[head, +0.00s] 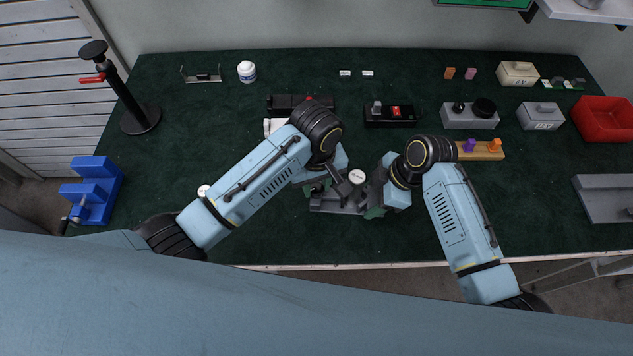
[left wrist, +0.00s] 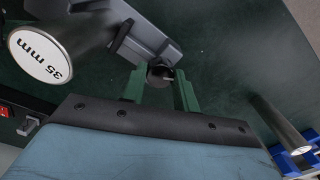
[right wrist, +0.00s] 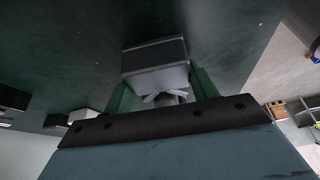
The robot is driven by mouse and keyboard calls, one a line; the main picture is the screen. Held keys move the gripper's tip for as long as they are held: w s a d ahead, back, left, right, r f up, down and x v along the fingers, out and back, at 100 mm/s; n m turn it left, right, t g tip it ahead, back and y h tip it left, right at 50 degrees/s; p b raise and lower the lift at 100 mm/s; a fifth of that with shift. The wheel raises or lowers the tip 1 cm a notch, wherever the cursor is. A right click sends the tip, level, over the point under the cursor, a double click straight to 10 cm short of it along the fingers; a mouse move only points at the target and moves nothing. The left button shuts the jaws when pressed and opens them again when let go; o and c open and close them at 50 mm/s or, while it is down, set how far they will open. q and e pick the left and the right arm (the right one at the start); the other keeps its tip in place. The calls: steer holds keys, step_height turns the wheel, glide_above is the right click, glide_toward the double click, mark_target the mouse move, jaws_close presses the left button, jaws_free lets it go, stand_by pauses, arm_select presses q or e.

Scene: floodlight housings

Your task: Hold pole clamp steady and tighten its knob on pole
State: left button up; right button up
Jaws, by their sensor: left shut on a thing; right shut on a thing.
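An upright grey pole with a white end marked 35 mm (left wrist: 40,55) stands at the table's middle; its top also shows in the head view (head: 357,177). The grey pole clamp (left wrist: 148,35) is beside the pole. Its dark round knob (left wrist: 160,75) lies between the green fingers of my left gripper (head: 318,188), which is shut on it. My right gripper (head: 374,205) is shut on a grey block (right wrist: 155,62) that appears to be the clamp's body. My arms and fingers hide much of the clamp, so I cannot tell how tightly it sits on the pole.
A second pole (head: 203,190) stands left of my left arm. A blue stepped block (head: 92,192) and a black stand (head: 140,120) are at the left. A wooden block with pegs (head: 482,155) lies close behind my right arm. A red bin (head: 604,118) is far right.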

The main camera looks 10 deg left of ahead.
arm_select(q)
steer(key=m, duration=1.3)
steer(key=shift+m, duration=0.4)
steer(key=m, duration=1)
stand_by(0.8)
steer(key=o, duration=1)
